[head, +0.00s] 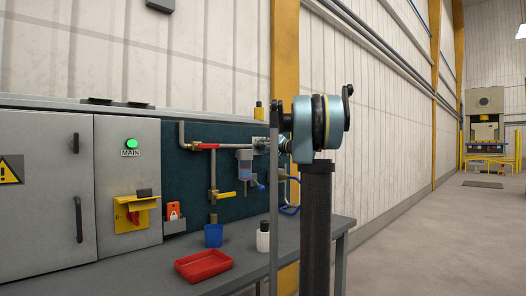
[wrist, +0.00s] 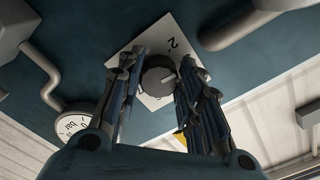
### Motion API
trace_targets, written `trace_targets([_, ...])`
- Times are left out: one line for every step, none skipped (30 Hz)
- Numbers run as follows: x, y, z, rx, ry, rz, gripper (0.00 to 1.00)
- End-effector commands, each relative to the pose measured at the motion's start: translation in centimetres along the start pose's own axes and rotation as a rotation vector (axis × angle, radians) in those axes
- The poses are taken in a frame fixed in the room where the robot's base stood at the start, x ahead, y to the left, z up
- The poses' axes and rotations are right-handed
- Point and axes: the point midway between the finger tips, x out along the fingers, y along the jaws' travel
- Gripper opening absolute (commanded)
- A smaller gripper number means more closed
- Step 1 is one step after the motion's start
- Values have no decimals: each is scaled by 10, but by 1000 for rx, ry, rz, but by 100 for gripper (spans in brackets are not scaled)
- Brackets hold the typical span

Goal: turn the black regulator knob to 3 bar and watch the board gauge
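The dark round regulator knob (wrist: 158,80) sits on a white plate (wrist: 147,53) with a "2" mark in the wrist view. It has a pale mark on its face. My gripper (wrist: 161,62) is open, with one finger on each side of the knob. A gap shows at the left finger; whether the right finger touches the knob I cannot tell. The round white board gauge (wrist: 75,123) is at the lower left, partly hidden by my gripper; "bar" shows on its dial but I cannot read the needle. In the head view my arm hides the knob and gauge.
The dark teal board (head: 188,185) carries pipes and a yellow-handled valve (head: 223,194).

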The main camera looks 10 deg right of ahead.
Motion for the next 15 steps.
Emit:
trace_targets([0,1,0,-1,0,2,10])
trace_targets([0,1,0,-1,0,2,10])
trace_targets([0,1,0,0,0,2,10])
trace_targets([0,1,0,2,0,2,10])
trace_targets([0,1,0,7,0,2,10])
trace_targets([0,1,0,17,0,2,10])
trace_targets([0,1,0,27,0,3,10])
trace_targets([0,1,0,40,0,3,10])
trace_targets([0,1,0,57,0,3,10])
trace_targets([0,1,0,71,0,3,10])
trace_targets([0,1,0,83,0,3,10])
trace_targets([0,1,0,93,0,3,10])
trace_targets([0,1,0,98,0,3,10])
trace_targets([0,2,0,100,1,3,10])
trace_targets([-1,2,0,99,1,4,10])
